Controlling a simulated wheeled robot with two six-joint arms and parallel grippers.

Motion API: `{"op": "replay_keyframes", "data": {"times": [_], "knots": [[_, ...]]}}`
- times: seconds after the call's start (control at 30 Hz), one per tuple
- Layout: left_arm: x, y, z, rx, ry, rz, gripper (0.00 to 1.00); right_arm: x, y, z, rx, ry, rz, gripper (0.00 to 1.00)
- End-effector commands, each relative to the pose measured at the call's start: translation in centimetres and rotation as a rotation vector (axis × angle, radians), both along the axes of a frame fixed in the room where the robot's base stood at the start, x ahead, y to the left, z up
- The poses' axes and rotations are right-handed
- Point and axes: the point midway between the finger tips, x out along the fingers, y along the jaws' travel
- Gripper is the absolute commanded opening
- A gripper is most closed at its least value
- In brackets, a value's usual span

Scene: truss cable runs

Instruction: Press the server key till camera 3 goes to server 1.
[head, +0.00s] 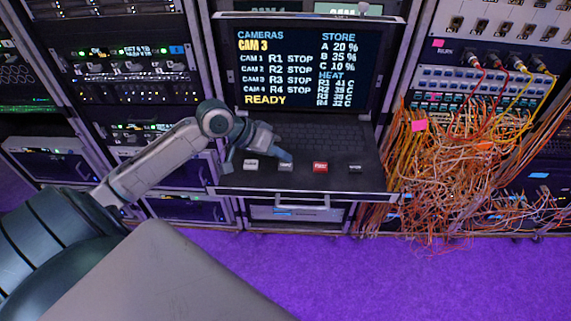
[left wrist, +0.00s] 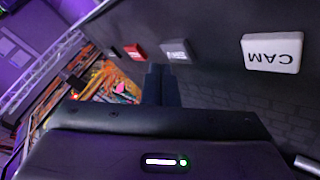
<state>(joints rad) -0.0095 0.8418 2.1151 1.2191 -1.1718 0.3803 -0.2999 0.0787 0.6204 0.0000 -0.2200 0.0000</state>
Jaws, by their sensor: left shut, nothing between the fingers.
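The console screen (head: 305,68) shows "CAM 3" in yellow under CAMERAS, rows CAM 1 to CAM 4 with R1 to R4 and STOP, and READY below. On the drawer's front strip are a white key (head: 251,164), a light grey key (head: 286,167), a red key (head: 320,167) and a dark key (head: 355,168). In the left wrist view the white key reads CAM (left wrist: 271,53); the grey key's label (left wrist: 177,50) is too small to read. My left gripper (head: 284,155) is shut and empty, its tips at the grey key; contact cannot be told. My right gripper is out of view.
A keyboard (head: 320,135) lies behind the keys on the pulled-out drawer (head: 300,186). A thick tangle of orange cables (head: 455,170) hangs at the drawer's right. Server racks (head: 125,70) stand on the left. The purple floor (head: 400,280) in front is clear.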

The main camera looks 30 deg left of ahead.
Motion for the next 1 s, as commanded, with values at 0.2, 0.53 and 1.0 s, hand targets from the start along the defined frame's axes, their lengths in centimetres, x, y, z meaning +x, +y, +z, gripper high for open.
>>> {"op": "replay_keyframes", "data": {"times": [0.2,0.53,1.0], "knots": [[0.0,0.0,-0.3,-0.001,0.000,0.000,0.00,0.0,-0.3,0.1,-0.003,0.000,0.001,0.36],[0.0,0.0,-0.8,0.000,0.000,0.000,0.00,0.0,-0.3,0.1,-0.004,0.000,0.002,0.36],[0.0,0.0,-1.1,0.000,0.000,0.000,0.00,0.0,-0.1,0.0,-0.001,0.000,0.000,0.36]]}}
